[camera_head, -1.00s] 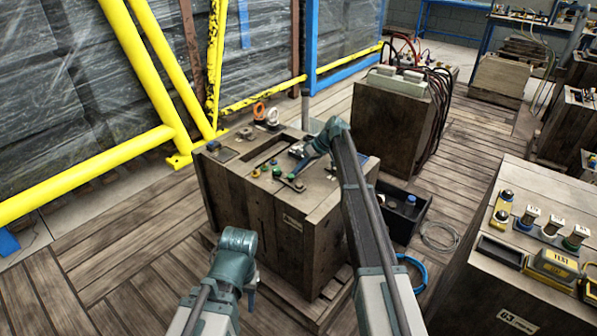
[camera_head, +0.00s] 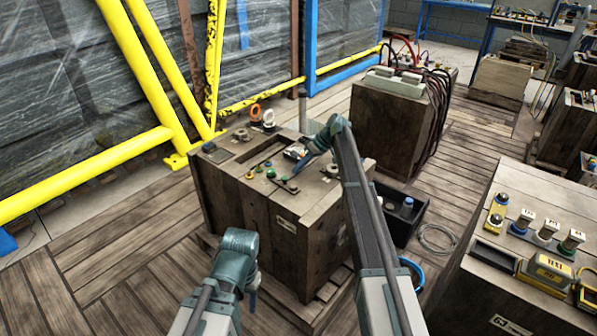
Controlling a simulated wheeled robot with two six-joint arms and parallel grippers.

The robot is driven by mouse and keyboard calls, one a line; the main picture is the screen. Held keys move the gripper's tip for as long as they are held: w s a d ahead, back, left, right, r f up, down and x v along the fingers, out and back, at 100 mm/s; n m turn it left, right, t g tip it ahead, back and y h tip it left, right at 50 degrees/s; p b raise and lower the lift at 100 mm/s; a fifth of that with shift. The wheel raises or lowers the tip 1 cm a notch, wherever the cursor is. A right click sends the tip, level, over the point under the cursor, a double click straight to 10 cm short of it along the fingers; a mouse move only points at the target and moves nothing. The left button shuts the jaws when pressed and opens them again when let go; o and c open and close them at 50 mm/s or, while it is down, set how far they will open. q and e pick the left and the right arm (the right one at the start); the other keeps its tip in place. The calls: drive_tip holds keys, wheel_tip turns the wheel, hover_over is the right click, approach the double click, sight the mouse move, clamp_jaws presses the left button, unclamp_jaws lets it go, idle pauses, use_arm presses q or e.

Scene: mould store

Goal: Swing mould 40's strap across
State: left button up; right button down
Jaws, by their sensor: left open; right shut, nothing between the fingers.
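A wooden mould block (camera_head: 240,200) stands in the middle, with a small plate (camera_head: 287,224) on its front that is too small to read. On its top are a recess, several coloured knobs and a short dark strap-like bar (camera_head: 284,182) with a green knob near its end. I cannot tell for sure that this is mould 40's strap. My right gripper (camera_head: 297,172) is shut and empty, low over the block's top, near the bar; contact cannot be made out. My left gripper (camera_head: 252,290) is open and empty, in front of the block, its fingers mostly hidden behind its wrist.
A black bin (camera_head: 402,215), a coiled cable (camera_head: 437,238) and a blue ring lie between. Another block (camera_head: 393,125) with hoses stands behind. Yellow rails (camera_head: 90,172) run along the left.

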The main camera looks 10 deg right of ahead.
drive_tip(key=w+p+v, duration=0.1)
drive_tip(key=p+v, duration=0.6)
drive_tip(key=v, duration=0.3)
drive_tip(key=shift+s, duration=0.15)
